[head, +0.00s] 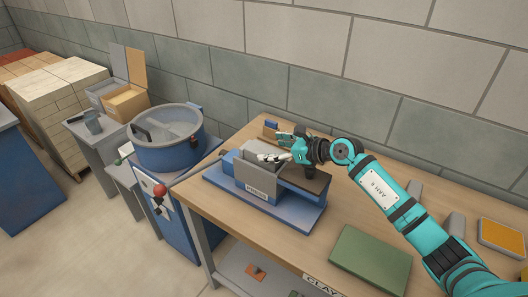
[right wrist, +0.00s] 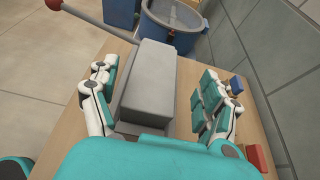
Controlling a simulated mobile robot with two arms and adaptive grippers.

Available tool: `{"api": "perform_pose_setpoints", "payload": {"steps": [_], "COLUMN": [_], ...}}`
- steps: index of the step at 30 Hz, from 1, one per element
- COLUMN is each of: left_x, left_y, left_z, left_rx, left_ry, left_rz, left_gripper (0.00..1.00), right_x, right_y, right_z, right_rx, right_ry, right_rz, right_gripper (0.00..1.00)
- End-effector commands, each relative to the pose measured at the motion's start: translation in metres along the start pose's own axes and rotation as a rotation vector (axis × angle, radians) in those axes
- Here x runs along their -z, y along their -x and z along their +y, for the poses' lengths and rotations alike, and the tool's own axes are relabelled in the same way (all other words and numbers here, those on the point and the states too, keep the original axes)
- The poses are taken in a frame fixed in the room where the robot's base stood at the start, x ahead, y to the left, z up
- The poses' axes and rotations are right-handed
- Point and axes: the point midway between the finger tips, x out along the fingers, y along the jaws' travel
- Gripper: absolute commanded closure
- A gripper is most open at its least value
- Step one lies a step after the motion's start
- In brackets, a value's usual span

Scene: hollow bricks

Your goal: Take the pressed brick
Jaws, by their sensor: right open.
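The press (head: 297,212), blue and grey with a label on its front, stands on the wooden table. A plain grey block (right wrist: 150,80) shows in the right wrist view, on the press between my fingers; it looks like the pressed brick, but I cannot be sure. In the head view, grey upright faces (head: 258,176) show below and left of the hand. My right gripper (head: 283,148) is over the press and open; in the right wrist view its fingers (right wrist: 156,100) lie on either side of the block, with a visible gap on the right. My left gripper is out of view.
A blue round mixer (head: 168,142) stands left of the table. A lever with a red knob (right wrist: 54,4) rises near the press. A green slab (head: 370,258) and an orange-topped pad (head: 502,236) lie on the table. A pallet of bricks (head: 62,95) stands far left.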

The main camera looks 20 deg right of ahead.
Motion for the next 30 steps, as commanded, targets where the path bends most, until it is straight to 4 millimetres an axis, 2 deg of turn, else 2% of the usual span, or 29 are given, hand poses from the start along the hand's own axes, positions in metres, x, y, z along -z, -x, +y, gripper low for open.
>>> {"api": "perform_pose_setpoints", "payload": {"steps": [1,4,8,12,15,21,30], "left_x": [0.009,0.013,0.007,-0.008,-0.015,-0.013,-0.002], "left_y": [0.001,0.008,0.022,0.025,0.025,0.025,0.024], "left_z": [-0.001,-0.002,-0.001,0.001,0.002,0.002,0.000], "left_rx": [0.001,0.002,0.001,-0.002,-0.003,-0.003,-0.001], "left_ry": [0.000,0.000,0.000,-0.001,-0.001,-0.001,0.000], "left_rz": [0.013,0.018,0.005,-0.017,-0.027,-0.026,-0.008], "left_gripper": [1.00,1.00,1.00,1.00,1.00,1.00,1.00], "right_x": [-0.001,-0.004,-0.008,-0.005,-0.004,-0.003,-0.003], "right_y": [-0.002,-0.010,-0.030,-0.049,-0.054,-0.054,-0.054], "right_z": [0.000,0.002,0.006,0.005,0.005,0.005,0.005], "right_rx": [0.000,-0.001,-0.002,0.000,0.000,0.001,0.000], "right_ry": [0.000,-0.003,-0.004,-0.004,-0.001,0.000,0.000], "right_rz": [-0.001,-0.001,-0.002,-0.001,-0.001,0.000,0.000], "right_gripper": [0.19,0.19,0.19,0.19,0.19,0.19,0.57]}}
